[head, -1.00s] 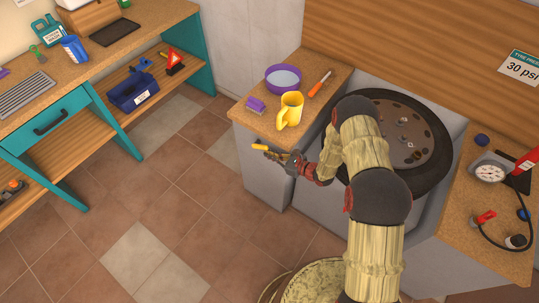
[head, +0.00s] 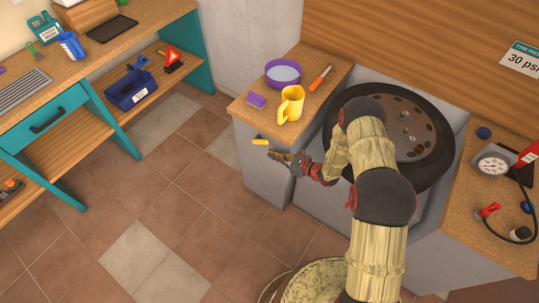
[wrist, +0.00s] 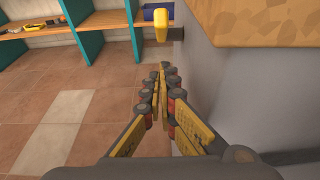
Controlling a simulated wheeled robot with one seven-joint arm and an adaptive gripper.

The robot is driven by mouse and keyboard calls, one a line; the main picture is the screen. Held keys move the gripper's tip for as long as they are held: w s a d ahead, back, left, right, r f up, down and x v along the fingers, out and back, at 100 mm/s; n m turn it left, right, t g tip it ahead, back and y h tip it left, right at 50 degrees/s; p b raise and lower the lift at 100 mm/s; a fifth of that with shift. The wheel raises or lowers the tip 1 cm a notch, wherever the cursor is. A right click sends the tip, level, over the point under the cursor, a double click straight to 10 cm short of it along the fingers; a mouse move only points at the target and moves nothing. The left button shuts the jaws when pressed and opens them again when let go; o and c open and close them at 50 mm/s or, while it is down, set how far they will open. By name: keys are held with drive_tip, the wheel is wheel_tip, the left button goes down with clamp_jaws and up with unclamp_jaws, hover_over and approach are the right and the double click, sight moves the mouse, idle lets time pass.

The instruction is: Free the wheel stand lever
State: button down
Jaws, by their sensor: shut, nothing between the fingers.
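The wheel stand lever has a yellow handle (head: 260,142) that sticks out from the side of the grey stand, below the wooden top. In the wrist view the yellow handle (wrist: 161,25) is above and beyond the fingertips, on a dark stub at the stand wall. My gripper (head: 272,154) is shut and empty, just below and to the right of the handle in the head view. In the wrist view my gripper (wrist: 163,72) points along the stand wall, with a visible gap to the handle. The tyre (head: 440,170) lies flat in the stand, partly hidden by my arm.
A pressure gauge (head: 494,165) is at right. The tiled floor (head: 180,200) left of the stand is clear.

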drive_tip(key=p+v, duration=0.2)
drive_tip(key=v, duration=0.8)
